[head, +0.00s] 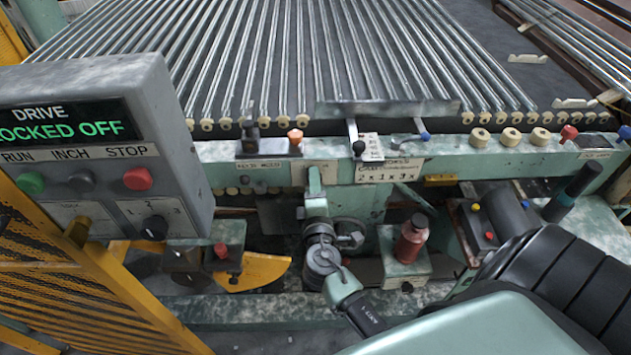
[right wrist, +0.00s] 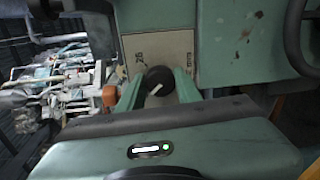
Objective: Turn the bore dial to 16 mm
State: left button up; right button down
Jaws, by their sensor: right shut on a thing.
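The bore dial (right wrist: 158,78) is a black round knob with a white pointer mark, on a pale plate (right wrist: 160,48) with dark print in the right wrist view. The number 26 seems readable at the plate's left; the other print is too small to read. My right gripper (right wrist: 157,84) has its two green fingers on either side of the knob, shut on it. In the head view my right gripper (head: 314,178) reaches up to the pale plate (head: 329,171) on the green front rail, hiding the dial. My left gripper is not in view.
A grey control box (head: 90,150) reading "LOCKED OFF" stands at the left, above a yellow mesh guard (head: 70,265). A red bottle (head: 411,238) stands right of my wrist. Glass tubes lie behind the rail.

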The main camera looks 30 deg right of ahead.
jog(key=shift+f+n, duration=0.2)
jog(key=shift+n, duration=0.3)
jog(key=c, duration=1)
grip_release()
jog(key=shift+r, duration=0.1)
jog(key=shift+s, duration=0.1)
jog(key=b+v, duration=0.1)
jog(key=v, duration=0.6)
jog(key=shift+s+a+b, duration=0.25)
jog(key=shift+a+b, duration=0.05)
jog(key=shift+b, duration=0.1)
